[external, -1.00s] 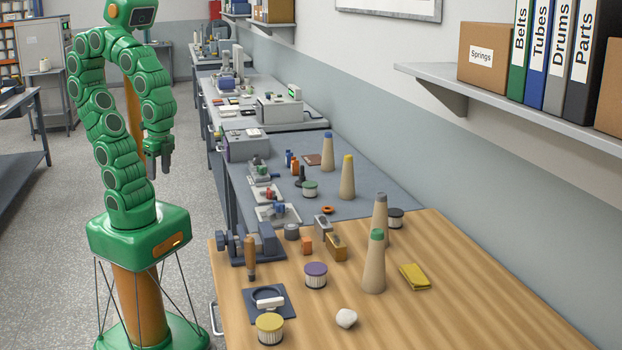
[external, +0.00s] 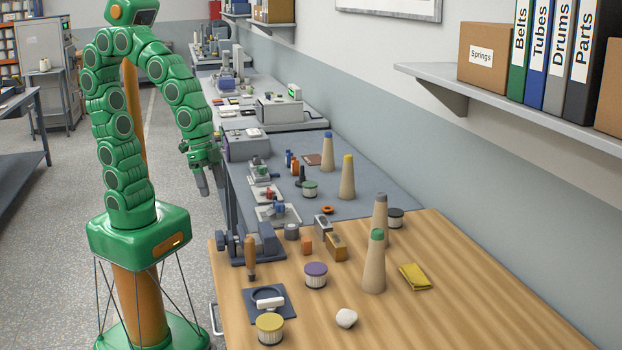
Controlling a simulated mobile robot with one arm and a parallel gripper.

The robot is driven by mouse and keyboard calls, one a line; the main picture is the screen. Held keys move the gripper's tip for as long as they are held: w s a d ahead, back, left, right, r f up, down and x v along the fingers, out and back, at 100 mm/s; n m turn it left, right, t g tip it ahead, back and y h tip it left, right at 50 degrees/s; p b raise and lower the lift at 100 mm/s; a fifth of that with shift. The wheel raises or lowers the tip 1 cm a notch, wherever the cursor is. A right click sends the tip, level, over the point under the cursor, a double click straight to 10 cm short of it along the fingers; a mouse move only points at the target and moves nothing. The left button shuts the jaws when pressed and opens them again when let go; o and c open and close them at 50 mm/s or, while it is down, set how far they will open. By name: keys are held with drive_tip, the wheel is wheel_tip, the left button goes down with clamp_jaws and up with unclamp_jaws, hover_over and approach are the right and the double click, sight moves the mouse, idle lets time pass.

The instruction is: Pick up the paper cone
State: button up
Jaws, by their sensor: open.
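Several tall tan paper cones stand upright. The green-topped cone (external: 375,263) is on the wooden bench top, with a grey-topped cone (external: 381,215) just behind it. A yellow-topped cone (external: 347,180) and a blue-topped cone (external: 328,153) stand on the grey mat further back. My gripper (external: 210,184) is open and empty, its fingers pointing down. It appears beside the left edge of the bench, left of all the cones and apart from them.
A purple-topped spool (external: 316,276), a yellow-topped spool (external: 270,330), a white lump (external: 346,318) and a folded yellow cloth (external: 415,277) lie around the green-topped cone. A clamp (external: 258,245) sits at the bench's left edge. The right front wood is clear.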

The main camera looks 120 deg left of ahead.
drive_tip(key=w+a+n+t, duration=0.1)
drive_tip(key=w+a+t, duration=0.1)
drive_tip(key=w, duration=0.6)
drive_tip(key=w+a+t, duration=0.2)
drive_tip(key=w, duration=0.7)
drive_tip(key=r+n+t+y, duration=0.1)
drive_tip(key=n+t+y, duration=0.3)
drive_tip(key=t+y, duration=0.5)
hover_over(386, 200)
drive_tip(key=s, duration=0.3)
drive_tip(key=shift+w, duration=0.15)
drive_tip(key=shift+f, duration=3.35)
drive_tip(key=shift+w+a+f, duration=0.1)
drive_tip(key=shift+w+f, duration=0.05)
drive_tip(key=shift+f, duration=0.05)
drive_tip(key=shift+x, duration=0.85)
drive_tip(key=shift+w+a+r, duration=0.1)
drive_tip(key=shift+w+a, duration=0.05)
drive_tip(key=shift+w, duration=0.3)
